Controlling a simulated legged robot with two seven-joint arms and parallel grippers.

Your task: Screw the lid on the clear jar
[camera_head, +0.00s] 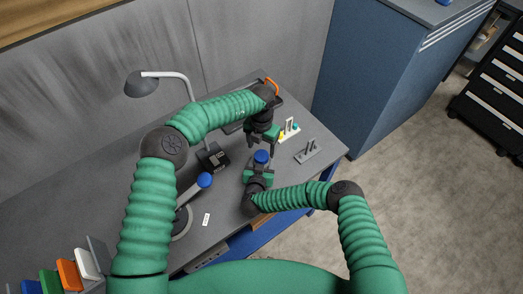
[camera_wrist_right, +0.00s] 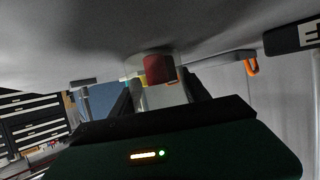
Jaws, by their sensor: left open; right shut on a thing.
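My right gripper (camera_head: 259,172) is over the desk. In the right wrist view its fingers (camera_wrist_right: 165,100) close on a pale, see-through body, apparently the clear jar (camera_wrist_right: 168,96). A dark red cylinder (camera_wrist_right: 158,68) shows just beyond the fingertips, with a pale rim beside it. In the head view a blue round top (camera_head: 261,156) stands at the right gripper's tip; I cannot tell whether it is the lid. My left gripper (camera_head: 262,139) is open, just behind and above the blue top, apart from it. The jar's sides are hidden by the right gripper in the head view.
A second blue round piece (camera_head: 204,180) tops a grey stem on the left. A black box (camera_head: 213,157), a grey peg stand (camera_head: 307,151) and a white stand with coloured pieces (camera_head: 289,131) are nearby. A desk lamp (camera_head: 142,88) stands behind. The desk's right front corner is clear.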

